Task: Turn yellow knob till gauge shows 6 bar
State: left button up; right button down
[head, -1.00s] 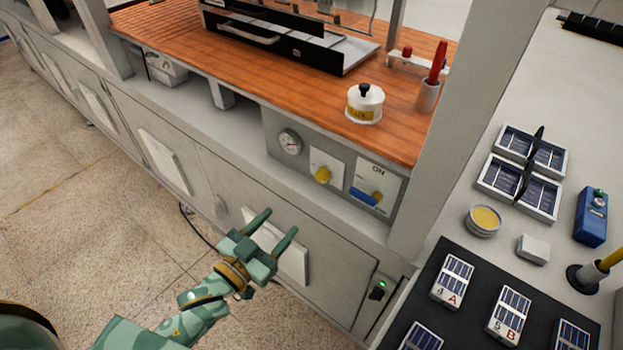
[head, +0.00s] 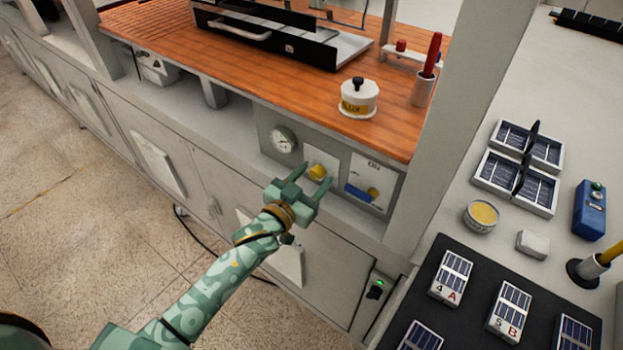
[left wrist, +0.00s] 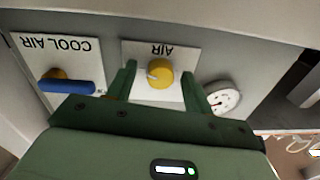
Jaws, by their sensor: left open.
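The yellow knob (head: 317,172) sits on a white plate on the grey panel under the wooden worktop. In the left wrist view the knob (left wrist: 159,73) shows below the upside-down word AIR, with a pale pointer mark. The round gauge (head: 283,140) is left of the knob in the head view; it also shows in the left wrist view (left wrist: 224,97), its reading too small to tell. My left gripper (head: 308,183) is open in front of the knob. In the left wrist view its fingers (left wrist: 160,82) lie on either side of the knob, contact not visible. My right gripper is not in view.
A blue lever (head: 359,194) with a yellow hub, marked COOL AIR in the left wrist view, is right of the knob. A white pot (head: 358,98) stands on the worktop (head: 300,95) above. A bench with solar cells (head: 451,278) is at the right.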

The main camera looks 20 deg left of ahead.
pick_arm(q)
jog(key=c, duration=1)
jog(key=shift+m, duration=0.7)
jog(key=o, duration=1)
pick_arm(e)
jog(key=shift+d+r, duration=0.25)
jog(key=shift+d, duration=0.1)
pick_arm(q)
jog(key=p+v, duration=0.2)
jog(key=v, duration=1.4)
jog(key=shift+s, duration=0.2)
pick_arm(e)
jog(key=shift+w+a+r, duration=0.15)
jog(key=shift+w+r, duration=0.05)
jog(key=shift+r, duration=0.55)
pick_arm(q)
jog(key=shift+a+f, duration=0.15)
